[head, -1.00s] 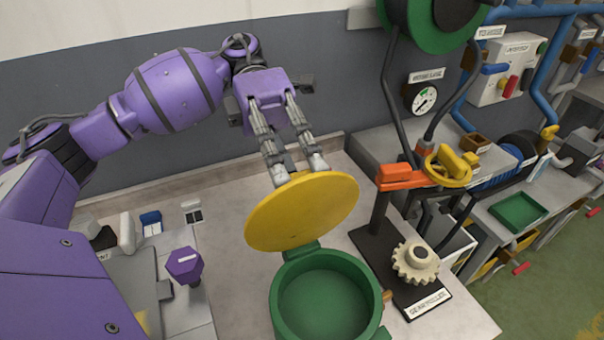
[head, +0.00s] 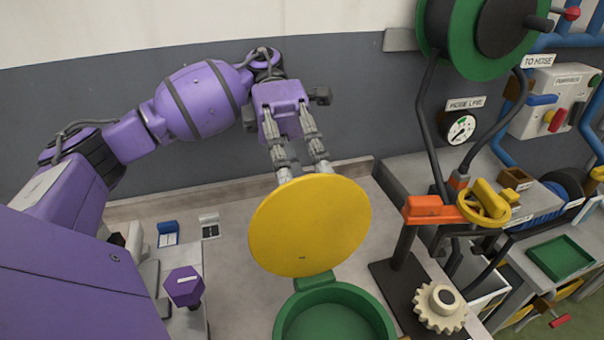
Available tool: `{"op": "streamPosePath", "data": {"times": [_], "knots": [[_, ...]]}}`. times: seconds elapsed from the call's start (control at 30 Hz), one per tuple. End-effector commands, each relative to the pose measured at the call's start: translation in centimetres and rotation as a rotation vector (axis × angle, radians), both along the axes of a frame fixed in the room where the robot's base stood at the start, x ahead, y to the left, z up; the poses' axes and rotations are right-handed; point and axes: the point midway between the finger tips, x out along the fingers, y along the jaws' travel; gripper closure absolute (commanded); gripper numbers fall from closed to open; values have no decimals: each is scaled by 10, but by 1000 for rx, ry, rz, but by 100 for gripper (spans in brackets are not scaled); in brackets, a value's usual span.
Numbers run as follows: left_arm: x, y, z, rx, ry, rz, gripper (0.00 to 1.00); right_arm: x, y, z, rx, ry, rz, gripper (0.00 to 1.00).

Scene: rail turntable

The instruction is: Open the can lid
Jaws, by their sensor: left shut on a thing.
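The green can (head: 335,299) stands on the light bench at the bottom middle of the head view, its lower part cut off by the picture edge. Its round yellow lid (head: 309,226) is raised and stands steeply tilted behind the can's opening, above a green hinge block at the back rim. The can is open and its inside looks plain green. My left gripper (head: 302,176) is at the lid's upper edge, shut on it, with the fingertips partly hidden behind the lid. My right gripper is not in view.
A stand with an orange clamp and yellow handwheel (head: 486,203) is right of the can, with a cream gear (head: 440,306) at its foot. A purple hexagonal knob (head: 183,287) stands to the left. A green tray (head: 561,257) lies far right.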

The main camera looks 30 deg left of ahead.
Motion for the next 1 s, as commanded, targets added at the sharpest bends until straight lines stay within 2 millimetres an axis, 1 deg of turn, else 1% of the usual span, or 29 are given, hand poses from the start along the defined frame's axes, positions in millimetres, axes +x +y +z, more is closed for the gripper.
{"op": "streamPosePath", "data": {"times": [0.03,0.1,0.13,0.23,0.8,0.87,0.97,1.0], "knots": [[-3,1,-23,34,17,-12,100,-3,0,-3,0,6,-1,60],[-4,1,-23,34,16,-14,100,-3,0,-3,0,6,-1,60],[-4,1,-23,34,16,-14,74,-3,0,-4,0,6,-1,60],[-4,1,-23,35,16,-12,61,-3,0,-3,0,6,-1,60],[-2,1,-18,38,12,-4,61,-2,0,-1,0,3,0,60],[-2,1,-14,38,11,-3,61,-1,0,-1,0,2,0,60],[-1,1,0,36,8,-3,61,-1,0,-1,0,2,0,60],[-1,1,7,36,6,-4,61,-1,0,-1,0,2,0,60]]}}
